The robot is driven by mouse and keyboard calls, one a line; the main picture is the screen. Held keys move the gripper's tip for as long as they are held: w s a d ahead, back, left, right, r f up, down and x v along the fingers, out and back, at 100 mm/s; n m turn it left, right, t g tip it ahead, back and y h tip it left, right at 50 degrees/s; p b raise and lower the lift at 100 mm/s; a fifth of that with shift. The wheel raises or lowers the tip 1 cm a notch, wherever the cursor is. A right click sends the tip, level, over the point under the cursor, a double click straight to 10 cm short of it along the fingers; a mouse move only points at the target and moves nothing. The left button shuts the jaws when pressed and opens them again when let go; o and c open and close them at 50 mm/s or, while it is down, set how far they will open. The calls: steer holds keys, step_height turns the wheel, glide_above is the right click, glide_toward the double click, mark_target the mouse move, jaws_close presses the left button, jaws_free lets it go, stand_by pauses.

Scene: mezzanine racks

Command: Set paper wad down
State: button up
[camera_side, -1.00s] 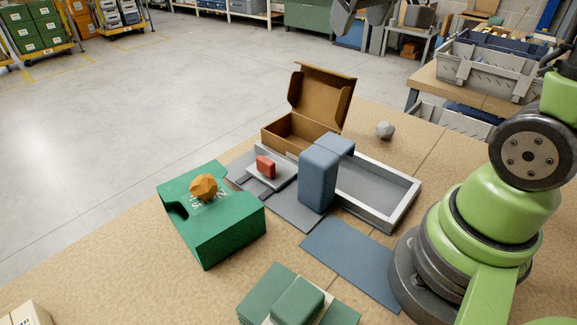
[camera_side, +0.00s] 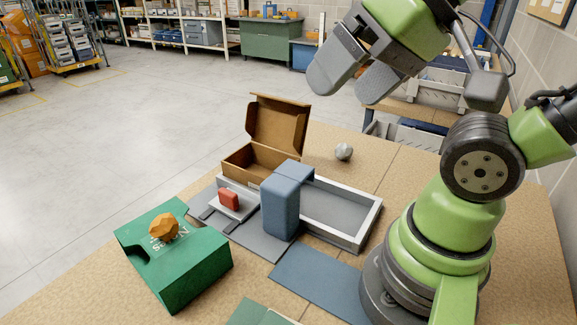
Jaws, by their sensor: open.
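Two crumpled, faceted wads show in the side view, and I cannot tell for sure which is the paper wad. A light grey one (camera_side: 344,151) rests on the tan tabletop behind the grey tray. An orange-brown one (camera_side: 163,227) sits on top of a green box (camera_side: 190,262) at the left front. My gripper (camera_side: 347,88) is high at the upper right, its two grey fingers apart with nothing between them. It is well above the table and touches neither wad.
An open cardboard box (camera_side: 277,130) stands at the back. A red block (camera_side: 229,199) sits on a small grey platform beside an upright blue block (camera_side: 281,207). The grey tray (camera_side: 366,222) looks empty. A flat blue mat (camera_side: 316,280) lies in front.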

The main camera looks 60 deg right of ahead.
step_height(320, 180, up, 6)
steer(key=w, duration=0.1)
steer(key=w+d+r+g+h, duration=0.2)
steer(key=w+d+r, duration=0.2)
steer(key=w+d, duration=0.6)
steer(key=g+h, duration=0.1)
steer(key=g, duration=0.1)
glide_above(345, 144)
steer(key=s, duration=0.2)
step_height(345, 144, down, 6)
steer(key=shift+m, duration=0.3)
steer(key=f, duration=2.5)
steer(key=shift+a, duration=0.3)
steer(key=shift+f, duration=0.1)
steer(key=x, duration=0.9)
steer(key=shift+d+f, duration=0.15)
steer(key=shift+f, duration=0.25)
